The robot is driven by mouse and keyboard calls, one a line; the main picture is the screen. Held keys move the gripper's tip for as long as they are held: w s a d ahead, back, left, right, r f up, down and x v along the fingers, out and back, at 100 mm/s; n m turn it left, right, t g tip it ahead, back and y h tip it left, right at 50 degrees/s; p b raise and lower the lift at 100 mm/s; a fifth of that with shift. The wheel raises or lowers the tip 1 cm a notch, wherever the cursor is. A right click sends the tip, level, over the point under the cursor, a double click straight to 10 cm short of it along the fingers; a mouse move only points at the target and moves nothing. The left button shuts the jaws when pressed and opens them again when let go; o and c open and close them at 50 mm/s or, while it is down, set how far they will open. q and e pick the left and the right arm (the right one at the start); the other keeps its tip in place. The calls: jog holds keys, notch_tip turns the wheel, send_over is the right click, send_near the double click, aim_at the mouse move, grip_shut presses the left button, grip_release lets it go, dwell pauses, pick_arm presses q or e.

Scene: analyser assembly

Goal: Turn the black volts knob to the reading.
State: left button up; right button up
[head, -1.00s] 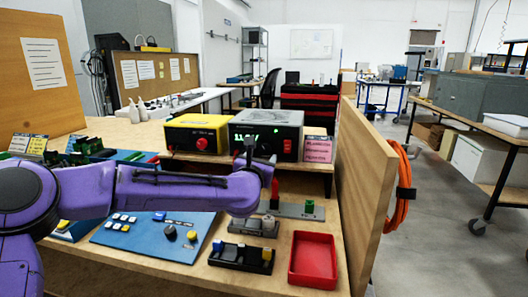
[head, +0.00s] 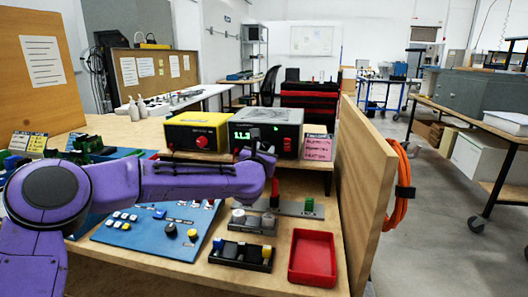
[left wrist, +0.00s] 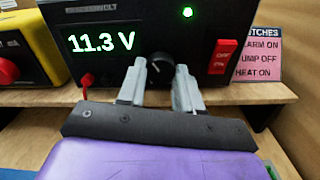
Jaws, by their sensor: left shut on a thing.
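The black volts knob (left wrist: 159,64) is on the front of the grey power supply (head: 266,115), below its green display. The display (left wrist: 101,43) reads 11.3 V in the left wrist view. My left gripper (left wrist: 161,72) has one finger on each side of the knob and is shut on it. In the head view my left gripper (head: 256,144) is at the front of the supply, and my wrist hides the knob there. The knob's pointer mark is too small to read surely. My right gripper is not in view.
A red rocker switch (left wrist: 222,56) is close to the right of the fingers. A pink switch card (head: 318,147) stands right of the supply. A yellow unit (head: 196,131) with a red knob stands left. A red tray (head: 313,258) and a wooden side panel (head: 362,185) are at right.

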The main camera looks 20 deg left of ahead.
pick_arm(q)
jog(key=shift+m, duration=0.3)
jog(key=m+p, duration=0.1)
jog(key=m, duration=0.3)
jog(key=shift+r+m+p, duration=0.15)
jog(key=shift+m+p, duration=0.25)
jog(key=m+p, duration=0.2)
jog(key=m, duration=0.3)
jog(key=m+p, duration=0.3)
jog(key=m, duration=0.4)
jog(key=shift+r+p, duration=0.1)
jog(key=shift+p, duration=0.2)
jog(key=m+p, duration=0.1)
jog(key=m, duration=0.2)
jog(key=shift+p, duration=0.3)
jog(key=shift+m+p, duration=0.45)
jog(key=shift+m, duration=0.65)
jog(key=o, duration=1)
